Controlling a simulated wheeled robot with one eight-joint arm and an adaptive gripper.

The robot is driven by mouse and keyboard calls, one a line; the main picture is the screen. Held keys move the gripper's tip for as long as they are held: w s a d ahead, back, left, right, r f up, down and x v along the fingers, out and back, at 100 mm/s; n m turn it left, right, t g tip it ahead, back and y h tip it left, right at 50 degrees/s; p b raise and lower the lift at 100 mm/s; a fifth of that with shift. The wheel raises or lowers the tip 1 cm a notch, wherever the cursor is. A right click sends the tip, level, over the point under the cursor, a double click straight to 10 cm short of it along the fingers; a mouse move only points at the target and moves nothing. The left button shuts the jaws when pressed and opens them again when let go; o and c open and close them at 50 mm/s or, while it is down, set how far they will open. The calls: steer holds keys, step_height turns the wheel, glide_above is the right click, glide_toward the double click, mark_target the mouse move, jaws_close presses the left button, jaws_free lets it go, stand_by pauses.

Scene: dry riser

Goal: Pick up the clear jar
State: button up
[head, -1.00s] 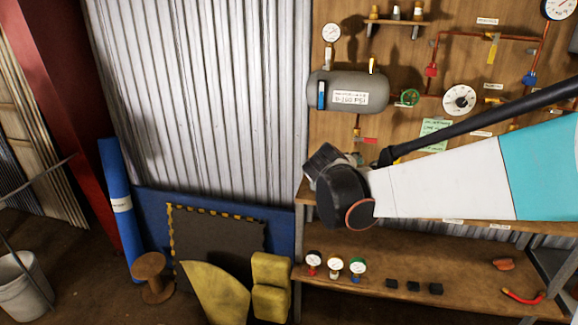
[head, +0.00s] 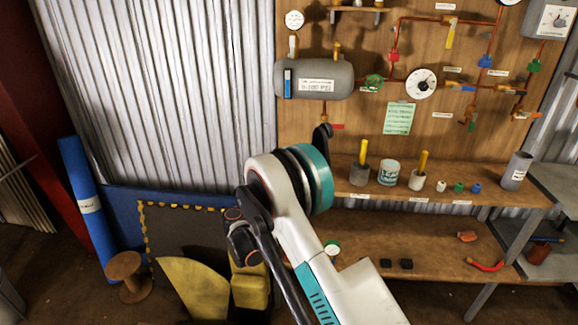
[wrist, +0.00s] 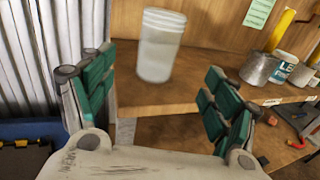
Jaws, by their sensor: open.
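The clear jar (wrist: 161,46) is a pale, see-through cylinder with a ribbed neck. It stands upright on the wooden shelf (wrist: 185,95), near its left end, in the upper middle of the wrist view. My gripper (wrist: 158,76) is open and empty, with green-padded fingers at the left and right. The jar lies beyond the fingertips, between them in the picture, and does not appear to be touched. In the head view I cannot see the jar; my arm covers the left end of the shelf.
Right of the jar stand a grey pot (head: 360,176) with a yellow handle, a labelled tin (head: 388,172) and another handled pot (head: 416,181). A grey cylinder (head: 515,171) stands at the shelf's right end. A pegboard-like wooden panel with pipes and a tank (head: 315,80) rises behind.

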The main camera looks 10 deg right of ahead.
steer(key=b+x, duration=0.1)
steer(key=x, duration=0.3)
steer(key=b+x, duration=0.1)
steer(key=x, duration=0.3)
steer(key=shift+w+f, duration=0.2)
steer(key=b+x, duration=0.2)
steer(key=x, duration=0.2)
steer(key=shift+w+d+f+b, duration=0.25)
steer(key=shift+d+f+b, duration=0.05)
steer(key=shift+f+b, duration=0.1)
steer(key=shift+w+d+r, duration=0.1)
steer(key=shift+w+d, duration=0.1)
steer(key=shift+w, duration=0.1)
steer(key=c, duration=1.2)
